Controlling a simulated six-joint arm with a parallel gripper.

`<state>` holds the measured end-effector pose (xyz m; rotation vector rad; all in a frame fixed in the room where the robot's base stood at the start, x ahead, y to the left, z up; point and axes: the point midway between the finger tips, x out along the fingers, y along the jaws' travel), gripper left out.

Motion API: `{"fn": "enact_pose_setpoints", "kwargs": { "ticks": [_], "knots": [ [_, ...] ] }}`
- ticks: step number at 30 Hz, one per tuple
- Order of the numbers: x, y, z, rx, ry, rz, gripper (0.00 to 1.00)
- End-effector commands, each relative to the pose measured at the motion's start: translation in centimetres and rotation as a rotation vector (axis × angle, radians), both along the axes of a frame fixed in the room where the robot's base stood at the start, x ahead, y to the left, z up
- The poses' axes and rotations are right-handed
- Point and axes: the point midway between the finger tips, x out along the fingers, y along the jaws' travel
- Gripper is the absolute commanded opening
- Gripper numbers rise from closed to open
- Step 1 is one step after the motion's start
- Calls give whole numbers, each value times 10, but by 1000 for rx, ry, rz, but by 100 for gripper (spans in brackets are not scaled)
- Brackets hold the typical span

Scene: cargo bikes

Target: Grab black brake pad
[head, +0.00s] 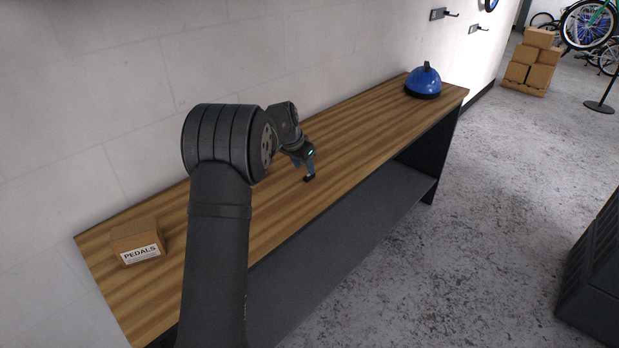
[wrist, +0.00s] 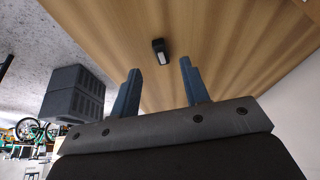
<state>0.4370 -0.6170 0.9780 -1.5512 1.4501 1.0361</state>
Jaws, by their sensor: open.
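The black brake pad (wrist: 158,46) is a small dark block with a pale patch, lying on the wooden bench top. In the wrist view it is beyond my fingertips, roughly between their lines, and nothing touches it. In the head view a small black piece (head: 309,178), apparently the pad, lies near the bench's front edge, just below my gripper (head: 303,165). My gripper's two blue-grey fingers also show in the wrist view (wrist: 159,67), spread apart with nothing between them.
A box marked PEDALS (head: 138,246) stands at the bench's left end. A blue helmet (head: 424,81) sits at the far right end. The wooden bench top (head: 365,125) between them is mostly clear. A wall runs behind it. Dark crates (wrist: 75,94) stand on the floor.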

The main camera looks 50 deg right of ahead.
Motion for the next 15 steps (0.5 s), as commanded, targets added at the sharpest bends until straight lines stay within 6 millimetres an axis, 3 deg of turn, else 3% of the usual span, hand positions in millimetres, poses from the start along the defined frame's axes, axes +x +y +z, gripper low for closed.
{"fn": "enact_pose_setpoints", "kwargs": {
  "ticks": [9,15],
  "knots": [
    [2,-23,-34,1,1,1,42],
    [3,-27,-44,0,-1,1,42]
  ]
}}
